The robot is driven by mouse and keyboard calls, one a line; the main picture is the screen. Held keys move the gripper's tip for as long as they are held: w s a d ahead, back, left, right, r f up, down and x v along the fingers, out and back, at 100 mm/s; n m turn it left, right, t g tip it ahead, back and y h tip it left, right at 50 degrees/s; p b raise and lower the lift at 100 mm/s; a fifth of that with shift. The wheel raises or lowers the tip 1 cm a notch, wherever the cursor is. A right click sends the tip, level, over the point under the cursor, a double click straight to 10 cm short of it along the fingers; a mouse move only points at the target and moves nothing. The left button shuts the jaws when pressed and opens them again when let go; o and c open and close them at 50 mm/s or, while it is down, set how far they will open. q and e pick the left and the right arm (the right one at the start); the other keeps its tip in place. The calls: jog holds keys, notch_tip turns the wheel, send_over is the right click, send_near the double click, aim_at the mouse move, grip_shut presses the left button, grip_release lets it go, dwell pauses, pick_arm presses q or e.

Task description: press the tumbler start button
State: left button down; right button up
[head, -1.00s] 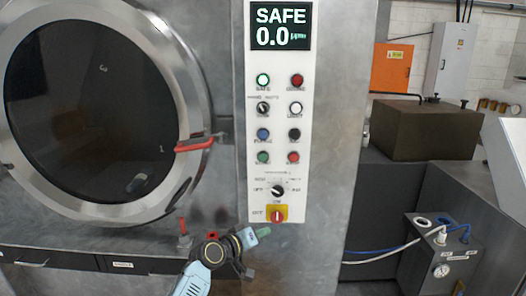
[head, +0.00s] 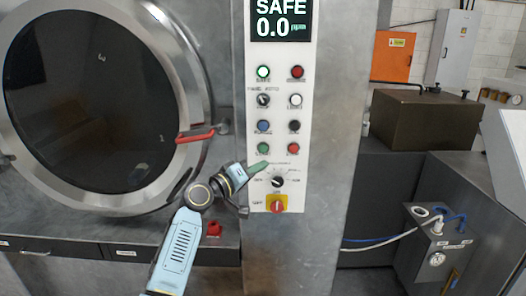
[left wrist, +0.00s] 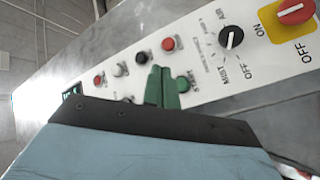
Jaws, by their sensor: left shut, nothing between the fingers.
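The green start button (head: 263,147) is in the lower left column of the white control panel (head: 281,110). In the left wrist view the green button (left wrist: 184,85) sits by the START label, close to the green fingertips. My left gripper (head: 260,166) has its green fingers shut and empty, pointing at the panel just below the button in the head view. In the left wrist view the fingertips (left wrist: 161,84) overlap the panel right beside the button. I cannot tell whether they touch it. My right gripper is not in view.
A black rotary knob (head: 278,181) and a red-and-yellow switch (head: 277,204) lie below the button. A red stop button (head: 293,148) is to its right. The round washer door (head: 170,190) with a red handle (head: 196,136) stands to the left.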

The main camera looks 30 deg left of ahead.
aim_at(263, 148)
pick_arm(q)
jog(key=w+a+b, duration=0.1)
jog(key=w, duration=0.1)
jog(key=w+a+b, duration=0.1)
jog(key=w+b, duration=0.1)
jog(key=w+a+b, duration=0.2)
jog(key=shift+w+a, duration=0.1)
jog(key=shift+w, duration=0.3)
dwell(1.8)
jog(key=shift+w+a+b, duration=0.15)
jog(key=shift+w+b, duration=0.1)
jog(key=shift+b, duration=0.35)
jog(key=shift+w, duration=0.1)
